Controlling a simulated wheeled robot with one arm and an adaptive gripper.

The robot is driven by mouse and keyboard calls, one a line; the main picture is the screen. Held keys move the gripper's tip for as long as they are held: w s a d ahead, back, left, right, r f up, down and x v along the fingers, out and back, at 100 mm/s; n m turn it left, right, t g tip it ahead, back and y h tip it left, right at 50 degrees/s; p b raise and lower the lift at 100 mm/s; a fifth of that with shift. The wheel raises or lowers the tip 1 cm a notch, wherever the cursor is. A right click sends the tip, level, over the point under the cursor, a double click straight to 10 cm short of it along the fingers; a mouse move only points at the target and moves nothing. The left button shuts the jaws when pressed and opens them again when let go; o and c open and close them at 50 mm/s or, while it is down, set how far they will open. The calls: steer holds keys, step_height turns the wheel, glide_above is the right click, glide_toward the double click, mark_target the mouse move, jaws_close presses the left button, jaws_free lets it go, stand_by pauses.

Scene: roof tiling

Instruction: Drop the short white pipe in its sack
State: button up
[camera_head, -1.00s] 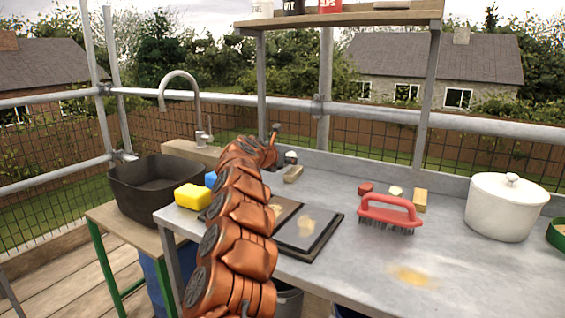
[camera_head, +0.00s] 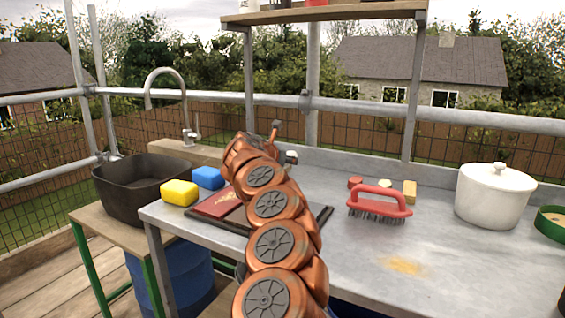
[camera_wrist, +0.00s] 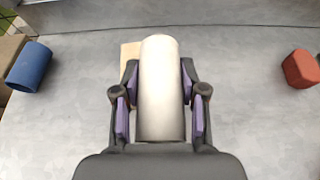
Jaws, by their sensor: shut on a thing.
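The short white pipe (camera_wrist: 160,105) lies between the two fingers of my gripper (camera_wrist: 159,72) in the wrist view. The fingers press on it from both sides, and its length points away from the palm. Below it is the grey metal worktop (camera_wrist: 75,110). In the head view my arm covers the pipe and most of my gripper, which is over the back of the worktop (camera_head: 330,265). I cannot make out a sack in either view.
A blue cylinder (camera_wrist: 28,67) and a red block (camera_wrist: 301,69) flank the pipe at a distance. A red brush (camera_head: 380,202), white pot (camera_head: 492,200), yellow sponge (camera_head: 179,192), blue sponge (camera_head: 208,178) and dark basin (camera_head: 145,190) stand around. A blue barrel (camera_head: 185,275) is below.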

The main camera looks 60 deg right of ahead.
steer(key=shift+s+a+r, duration=0.1)
steer(key=shift+s+a, duration=0.2)
steer(key=shift+s, duration=0.35)
steer(key=shift+s+a, duration=0.3)
steer(key=shift+s, duration=0.3)
